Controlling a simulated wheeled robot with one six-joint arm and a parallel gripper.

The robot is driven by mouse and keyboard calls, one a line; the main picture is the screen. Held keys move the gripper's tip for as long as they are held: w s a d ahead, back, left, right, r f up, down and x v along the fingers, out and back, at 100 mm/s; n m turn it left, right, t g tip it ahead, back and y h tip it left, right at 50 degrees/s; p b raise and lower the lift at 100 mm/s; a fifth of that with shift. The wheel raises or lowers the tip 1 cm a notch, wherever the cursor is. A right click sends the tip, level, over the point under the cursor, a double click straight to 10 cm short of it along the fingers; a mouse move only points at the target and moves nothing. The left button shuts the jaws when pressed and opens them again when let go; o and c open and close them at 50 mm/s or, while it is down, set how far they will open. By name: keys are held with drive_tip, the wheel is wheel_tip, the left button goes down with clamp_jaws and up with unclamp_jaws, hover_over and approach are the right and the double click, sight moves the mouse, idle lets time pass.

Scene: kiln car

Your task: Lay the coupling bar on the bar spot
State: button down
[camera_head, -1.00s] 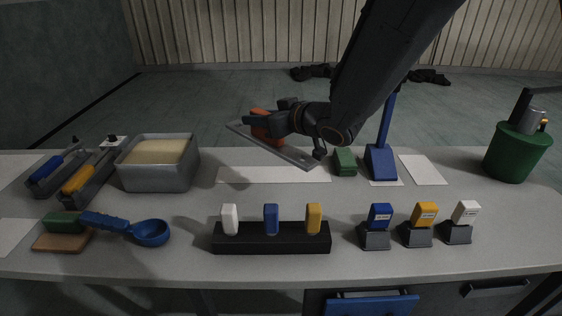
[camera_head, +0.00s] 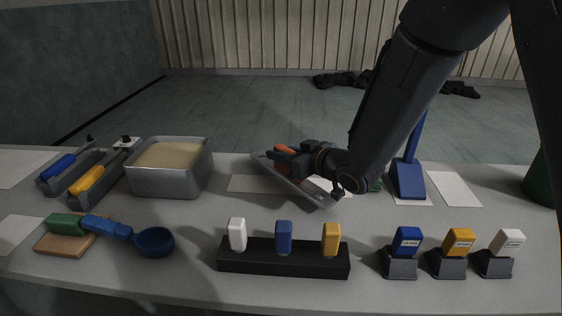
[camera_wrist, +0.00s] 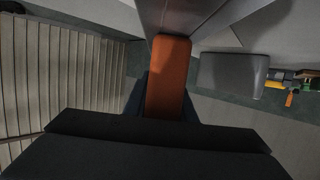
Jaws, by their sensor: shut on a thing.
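The coupling bar (camera_head: 314,193) is a long flat grey metal bar with an orange grip. My gripper (camera_head: 288,160) is shut on the orange grip, which also fills the middle of the wrist view (camera_wrist: 168,80). The bar is tilted in the picture, its right end nearer to me. It hangs over a long white strip (camera_head: 244,184) on the bench, which looks like the bar spot. The bar and my gripper hide part of this strip. I cannot tell whether the bar touches the bench.
A grey bin of sand-coloured material (camera_head: 170,182) stands left of the strip. A black rack (camera_head: 283,262) with white, blue and yellow pieces stands in front. A blue upright tool (camera_head: 408,181) stands to the right. A green block (camera_head: 376,186) is mostly hidden behind my arm.

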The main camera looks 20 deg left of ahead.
drive_tip(key=shift+f, duration=1.1)
drive_tip(key=shift+f, duration=0.2)
drive_tip(key=c, duration=1.5)
unclamp_jaws()
drive_tip(key=shift+d+r, duration=0.1)
drive_tip(key=shift+r, duration=0.05)
wheel_tip(320, 180, up, 4)
drive_tip(key=f, duration=0.1)
hover_over(310, 189)
drive_tip(key=shift+r, duration=0.25)
